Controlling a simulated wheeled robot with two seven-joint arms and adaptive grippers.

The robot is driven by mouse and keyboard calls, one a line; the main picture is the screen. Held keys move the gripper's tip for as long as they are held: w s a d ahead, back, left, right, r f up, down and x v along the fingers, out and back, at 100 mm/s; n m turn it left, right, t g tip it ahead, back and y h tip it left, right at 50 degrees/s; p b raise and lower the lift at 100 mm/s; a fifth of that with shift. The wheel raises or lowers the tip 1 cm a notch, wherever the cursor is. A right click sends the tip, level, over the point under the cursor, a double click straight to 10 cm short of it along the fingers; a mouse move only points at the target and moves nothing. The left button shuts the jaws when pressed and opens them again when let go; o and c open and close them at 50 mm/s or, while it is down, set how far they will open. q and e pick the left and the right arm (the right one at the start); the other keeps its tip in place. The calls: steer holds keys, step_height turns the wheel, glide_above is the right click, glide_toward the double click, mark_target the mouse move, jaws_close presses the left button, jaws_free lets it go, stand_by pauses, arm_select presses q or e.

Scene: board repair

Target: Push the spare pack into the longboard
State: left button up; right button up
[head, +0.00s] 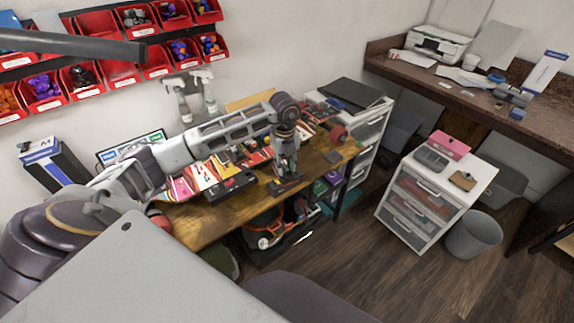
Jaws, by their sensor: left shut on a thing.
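My left arm reaches across the wooden workbench from the left. Its gripper (286,174) points down near the bench's front edge and is shut on a small dark piece (287,185), which may be the spare pack; the fingers hide much of it. A board with colourful graphics, apparently the longboard (202,177), lies along the bench, partly hidden under my arm. A red wheel (338,133) shows towards its right end. A black open housing (232,187) sits left of the gripper; I cannot tell whether the held piece touches it. My right gripper is not in view.
Spray bottles (192,102) stand behind my arm, below red wall bins (120,72). A white drawer cabinet (408,205) and a grey bin (474,236) stand farther right. Floor between is clear.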

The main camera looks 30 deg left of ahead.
arm_select(q)
steer(key=shift+a+n, duration=0.3)
steer(key=shift+n, duration=0.7)
steer(key=shift+a+n, duration=0.1)
steer(key=shift+n, duration=0.3)
